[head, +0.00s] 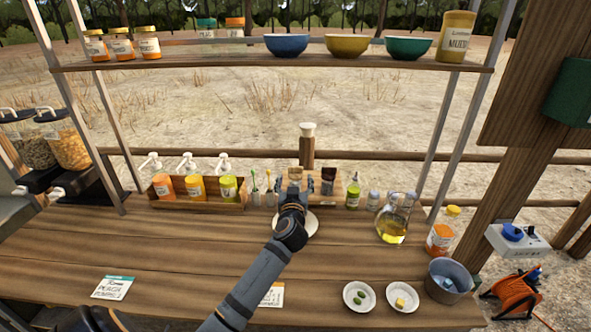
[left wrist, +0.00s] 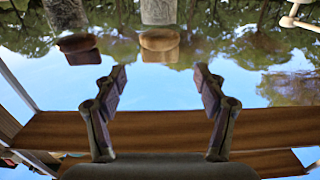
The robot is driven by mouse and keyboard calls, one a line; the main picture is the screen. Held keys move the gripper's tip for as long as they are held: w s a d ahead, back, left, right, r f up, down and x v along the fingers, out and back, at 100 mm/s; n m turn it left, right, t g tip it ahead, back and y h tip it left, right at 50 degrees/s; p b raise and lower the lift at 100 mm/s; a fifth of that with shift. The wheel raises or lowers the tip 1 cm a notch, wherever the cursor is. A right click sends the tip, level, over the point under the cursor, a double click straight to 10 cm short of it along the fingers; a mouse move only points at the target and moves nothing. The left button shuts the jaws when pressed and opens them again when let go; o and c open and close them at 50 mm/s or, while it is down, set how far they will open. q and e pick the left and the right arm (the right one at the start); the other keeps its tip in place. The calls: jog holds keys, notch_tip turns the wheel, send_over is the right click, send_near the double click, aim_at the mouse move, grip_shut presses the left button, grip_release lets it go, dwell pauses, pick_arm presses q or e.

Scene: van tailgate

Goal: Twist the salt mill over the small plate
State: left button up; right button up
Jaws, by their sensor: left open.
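My left gripper (head: 292,187) is open and empty over the worktop; its two fingers stand apart in the left wrist view (left wrist: 160,90). Beyond it stand two short mill-like things: one with a light wooden top (head: 295,172), which I take as the salt mill, and a darker one (head: 328,180) to its right. In the left wrist view, upside down, the light one (left wrist: 159,40) lies between the finger lines, apart from them. The small white plate (head: 314,228) is on the worktop under the gripper, partly hidden by it. My right gripper does not show.
A wooden caddy of bottles (head: 200,205) stands left of the gripper. An oil flask (head: 392,230) and an orange jar (head: 440,237) stand right. Two small dishes (head: 357,296) (head: 402,298) are near the front. A tall white-topped wooden thing (head: 307,150) rises behind. A shelf (head: 250,59) runs above.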

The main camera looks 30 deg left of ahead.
aim_at(296, 171)
pick_arm(q)
jog(key=x, duration=0.6)
jog(key=shift+w+a+f, duration=0.1)
jog(key=shift+w+a, duration=0.05)
jog(key=shift+w, duration=0.15)
